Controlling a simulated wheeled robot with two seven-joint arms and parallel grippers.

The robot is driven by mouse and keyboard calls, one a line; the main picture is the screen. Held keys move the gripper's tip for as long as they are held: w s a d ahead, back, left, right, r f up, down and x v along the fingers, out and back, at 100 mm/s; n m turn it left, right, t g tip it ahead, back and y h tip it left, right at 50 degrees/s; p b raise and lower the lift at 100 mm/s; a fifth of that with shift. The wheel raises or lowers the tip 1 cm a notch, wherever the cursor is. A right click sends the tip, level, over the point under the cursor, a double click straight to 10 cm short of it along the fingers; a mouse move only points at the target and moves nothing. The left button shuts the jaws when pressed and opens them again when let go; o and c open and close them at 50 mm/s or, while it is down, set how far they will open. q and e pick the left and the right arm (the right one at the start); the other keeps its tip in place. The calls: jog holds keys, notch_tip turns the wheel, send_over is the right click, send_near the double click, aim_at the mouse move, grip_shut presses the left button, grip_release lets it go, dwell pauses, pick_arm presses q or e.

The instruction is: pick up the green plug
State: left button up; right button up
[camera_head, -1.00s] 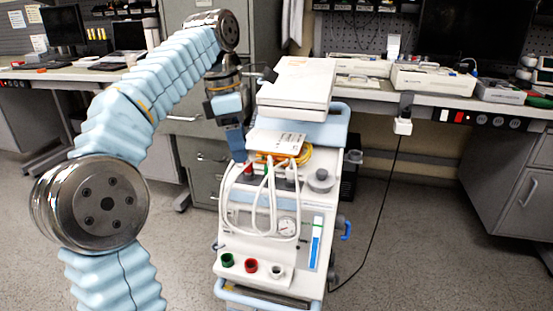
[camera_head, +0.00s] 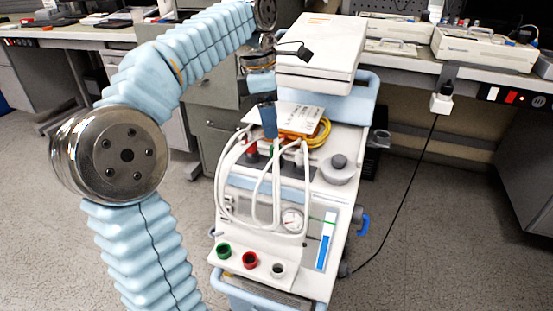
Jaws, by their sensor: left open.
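The green plug (camera_head: 274,151) shows only in part among white hoses on top of the pump cart, between a red plug (camera_head: 251,149) and a dark one. My left gripper (camera_head: 269,135) is open and points down just above the green plug, its blue fingers seen nearly edge-on. I cannot tell whether the fingers touch the plug. On the cart's front ledge sit a green socket (camera_head: 223,251), a red socket (camera_head: 250,260) and a grey-white socket (camera_head: 278,270). My right gripper is not in view.
A white box (camera_head: 320,48) stands high behind, near my left wrist.

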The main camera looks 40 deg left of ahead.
aim_at(275, 142)
pick_arm(q)
jog(key=f, duration=0.2)
jog(key=f+b, duration=0.1)
jog(key=f, duration=0.1)
jog(key=d+f, duration=0.1)
jog(key=f, duration=0.2)
jog(key=shift+w, duration=0.4)
jog(key=shift+r, duration=0.1)
grip_shut()
